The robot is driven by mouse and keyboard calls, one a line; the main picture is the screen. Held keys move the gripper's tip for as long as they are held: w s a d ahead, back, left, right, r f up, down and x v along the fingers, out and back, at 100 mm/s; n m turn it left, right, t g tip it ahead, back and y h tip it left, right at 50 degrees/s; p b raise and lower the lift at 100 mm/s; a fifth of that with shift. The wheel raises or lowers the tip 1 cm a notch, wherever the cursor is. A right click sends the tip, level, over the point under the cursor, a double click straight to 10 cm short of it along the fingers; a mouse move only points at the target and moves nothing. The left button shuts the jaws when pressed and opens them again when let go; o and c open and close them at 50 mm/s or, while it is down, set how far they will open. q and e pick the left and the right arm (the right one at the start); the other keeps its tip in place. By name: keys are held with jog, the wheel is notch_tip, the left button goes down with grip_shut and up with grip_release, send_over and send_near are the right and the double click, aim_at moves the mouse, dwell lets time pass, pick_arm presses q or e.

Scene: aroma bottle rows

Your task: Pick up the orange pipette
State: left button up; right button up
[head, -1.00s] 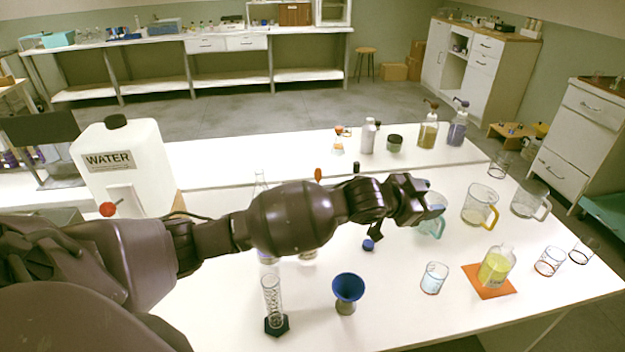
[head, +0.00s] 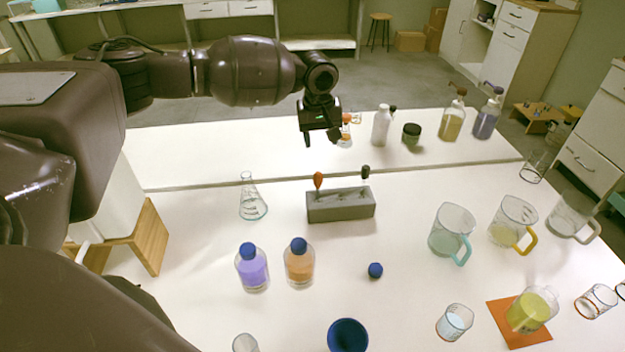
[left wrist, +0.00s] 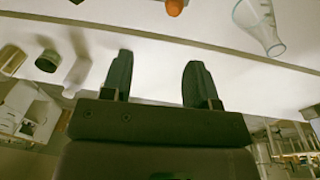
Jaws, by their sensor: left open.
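The orange pipette (head: 318,180) shows as an orange bulb at the left end of a grey rack (head: 341,207) in the head view. Its lower part is hidden. A dark-bulbed pipette (head: 365,172) stands at the rack's right end. My left gripper (head: 321,138) is open and empty, with its fingers down, above the far part of the bench and beyond the rack. In the left wrist view the open fingers (left wrist: 157,68) have nothing between them, and the orange bulb (left wrist: 175,6) shows at the top edge. My right gripper is not in view.
A conical flask (head: 253,200) stands left of the rack. Purple (head: 252,268) and orange (head: 299,265) bottles stand in front of it. A white bottle (head: 381,126) and dark jar (head: 411,132) stand right of my gripper. Beakers stand at right.

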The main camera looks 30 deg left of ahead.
pick_arm(q)
jog(key=s+n, duration=0.1)
jog(key=s+n+g, duration=0.1)
jog(key=n, duration=0.1)
jog(key=shift+a+f, duration=0.1)
jog(key=shift+f, duration=0.2)
send_over(318, 173)
jog(key=f, duration=0.3)
jog(key=f+b, duration=0.1)
jog(key=shift+s+a+f, duration=0.2)
jog(key=shift+a+f, duration=0.05)
jog(key=shift+w+f, duration=0.1)
jog(key=shift+f, duration=0.45)
jog(key=f, duration=0.2)
jog(key=f+b, duration=0.1)
jog(key=f, duration=0.1)
jog(key=shift+w+d+f, duration=0.1)
jog(key=shift+w+d, duration=0.05)
jog(key=shift+d, duration=0.1)
jog(key=shift+f, duration=0.15)
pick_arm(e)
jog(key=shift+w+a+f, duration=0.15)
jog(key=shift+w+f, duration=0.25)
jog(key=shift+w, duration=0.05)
